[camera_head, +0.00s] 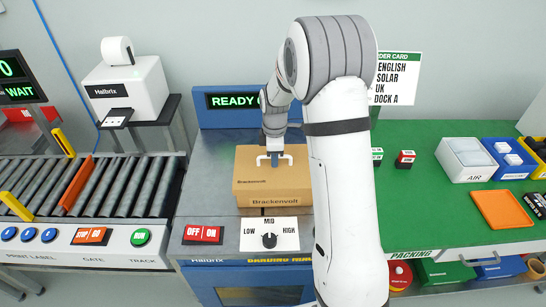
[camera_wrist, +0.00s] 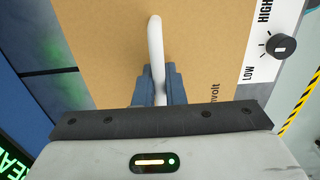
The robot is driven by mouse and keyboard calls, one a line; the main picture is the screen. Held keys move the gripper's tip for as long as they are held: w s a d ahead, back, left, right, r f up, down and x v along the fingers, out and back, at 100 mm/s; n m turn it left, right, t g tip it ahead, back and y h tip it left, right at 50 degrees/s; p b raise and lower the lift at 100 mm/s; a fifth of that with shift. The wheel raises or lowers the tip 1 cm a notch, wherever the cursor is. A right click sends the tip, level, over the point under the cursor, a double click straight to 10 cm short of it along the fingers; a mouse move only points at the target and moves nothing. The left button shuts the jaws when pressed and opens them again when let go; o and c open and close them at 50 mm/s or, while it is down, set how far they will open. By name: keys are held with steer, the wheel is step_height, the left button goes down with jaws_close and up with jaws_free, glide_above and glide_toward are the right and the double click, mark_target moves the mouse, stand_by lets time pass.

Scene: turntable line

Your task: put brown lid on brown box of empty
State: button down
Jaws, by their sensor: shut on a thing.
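A brown box (camera_head: 262,201) marked Brackenvolt stands on the banding machine in the head view. A flat brown lid (camera_head: 250,170) with a white handle lies over its top; I cannot tell whether the lid is fully seated. My gripper (camera_head: 275,159) is above the lid, shut on the white handle. In the wrist view, the blue fingers of my gripper (camera_wrist: 155,88) close around the white handle (camera_wrist: 155,45), with the brown lid (camera_wrist: 215,45) below. The inside of the box is hidden.
The machine's OFF/ON switch (camera_head: 203,234) and LOW-MID-HIGH dial (camera_head: 270,240) sit in front of the box. A READY sign (camera_head: 233,101) stands behind. A roller conveyor (camera_head: 120,185) is at left, a green packing table (camera_head: 420,195) at right. My arm covers part of the right side.

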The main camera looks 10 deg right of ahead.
steer(key=shift+f, duration=0.3)
stand_by(0.4)
steer(key=c, duration=1.4)
jaws_free()
steer(key=shift+c, duration=0.2)
step_height(320, 180, up, 8)
steer(key=shift+f+b, duration=0.1)
steer(key=shift+b, duration=0.2)
steer(key=shift+s+r, duration=0.25)
steer(key=shift+r, duration=0.05)
steer(key=s+r+m+t, duration=0.1)
steer(key=s+r+m, duration=0.2)
steer(key=s+m, duration=0.5)
steer(key=s+r+m+t, duration=0.1)
steer(key=s+r+m, duration=0.3)
steer(key=s, duration=1.5)
steer(key=m, duration=0.3)
steer(key=shift+a+r+m+t, duration=0.15)
steer(key=shift+m+t, duration=0.15)
steer(key=shift+m, duration=0.1)
